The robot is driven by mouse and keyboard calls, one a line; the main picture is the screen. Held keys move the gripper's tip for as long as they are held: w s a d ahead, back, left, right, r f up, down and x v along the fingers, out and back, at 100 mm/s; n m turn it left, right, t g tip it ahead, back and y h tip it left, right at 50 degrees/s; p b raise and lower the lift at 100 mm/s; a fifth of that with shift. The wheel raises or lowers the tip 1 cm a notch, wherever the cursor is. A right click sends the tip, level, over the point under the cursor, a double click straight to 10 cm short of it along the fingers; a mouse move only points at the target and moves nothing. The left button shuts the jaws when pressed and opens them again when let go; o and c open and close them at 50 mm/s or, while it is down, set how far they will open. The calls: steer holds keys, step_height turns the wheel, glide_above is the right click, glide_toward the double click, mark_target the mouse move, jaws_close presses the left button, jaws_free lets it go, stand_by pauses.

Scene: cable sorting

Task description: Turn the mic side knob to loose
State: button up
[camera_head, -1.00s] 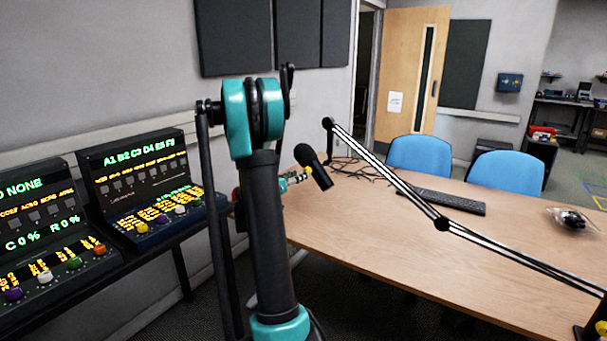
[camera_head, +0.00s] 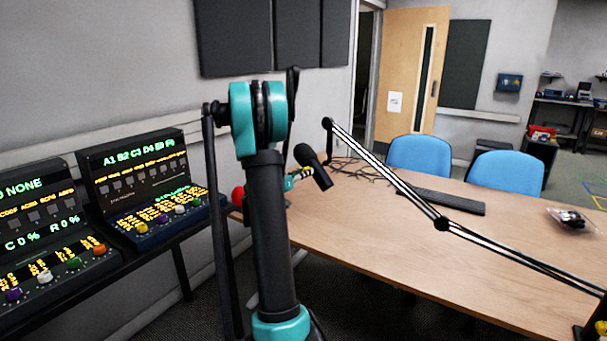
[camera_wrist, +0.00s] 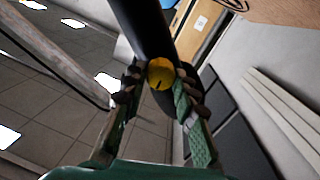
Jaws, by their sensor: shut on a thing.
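The black microphone (camera_head: 312,166) hangs at the end of the boom arm (camera_head: 385,170) above the table. In the wrist view its dark body (camera_wrist: 143,28) runs down from the top. A round yellow side knob (camera_wrist: 160,72) with a dark mark faces the wrist camera. My gripper (camera_wrist: 159,83) has one finger on each side of this knob, shut on it. In the head view my gripper (camera_head: 300,174) is small beside the microphone, and most of it is hidden behind my arm.
A wooden table (camera_head: 420,260) carries a keyboard (camera_head: 437,201) and a clear package (camera_head: 572,219). Two blue chairs (camera_head: 420,155) stand behind it. Control consoles (camera_head: 145,185) with lit displays stand at the left. The boom arm crosses above the table.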

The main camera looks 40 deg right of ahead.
steer(key=shift+n, duration=0.4)
jaws_close()
steer(key=shift+w+n+g, duration=0.1)
steer(key=shift+n+g, duration=0.05)
steer(key=shift+n, duration=3.9)
steer(key=shift+w+n+g, duration=0.1)
steer(key=shift+n+g, duration=0.05)
steer(key=shift+n, duration=3.9)
steer(key=o, duration=1.1)
jaws_free()
steer(key=shift+a, duration=0.1)
